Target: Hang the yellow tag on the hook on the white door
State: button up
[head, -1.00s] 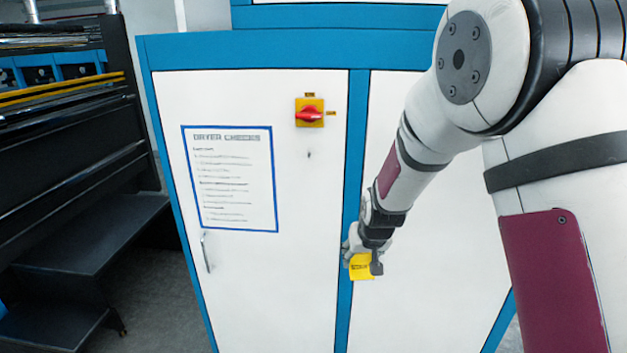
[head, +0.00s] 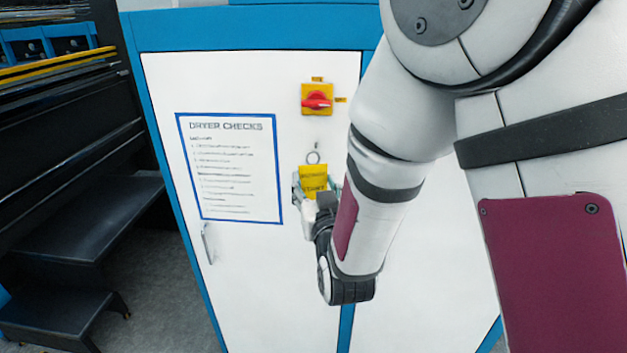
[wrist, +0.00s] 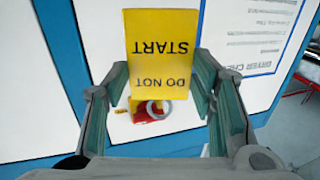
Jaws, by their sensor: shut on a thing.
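The yellow tag (head: 314,180), with a metal ring (head: 313,157) at its top, is held in front of the white door (head: 250,90). My gripper (head: 316,194) is shut on the tag's lower part. In the wrist view the tag (wrist: 160,45) reads "DO NOT START" upside down between my fingers (wrist: 160,82). Its ring (wrist: 152,108) overlaps the red switch there. The hook (head: 316,143) is a small mark on the door below the switch, just above the ring in the head view. I cannot tell whether ring and hook touch.
A red rotary switch (head: 317,101) on a yellow plate sits above the hook. A framed "DRYER CHECKS" sheet (head: 230,165) is left of the tag. A door handle (head: 207,243) is lower left. Black steps (head: 85,245) stand at the far left.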

jog(key=shift+w+d+f+b, duration=0.15)
jog(key=shift+w+b, duration=0.75)
jog(key=shift+w, duration=1.1)
jog(key=shift+w+a+f+b, duration=0.1)
jog(key=shift+w+f+b, duration=0.15)
jog(key=shift+w+b, duration=1.15)
jog(key=shift+w+d+f, duration=0.1)
jog(key=shift+w+f, duration=0.15)
jog(key=shift+w, duration=0.35)
jog(key=shift+w+f, duration=0.2)
jog(key=shift+w, duration=0.4)
jog(key=o, duration=1)
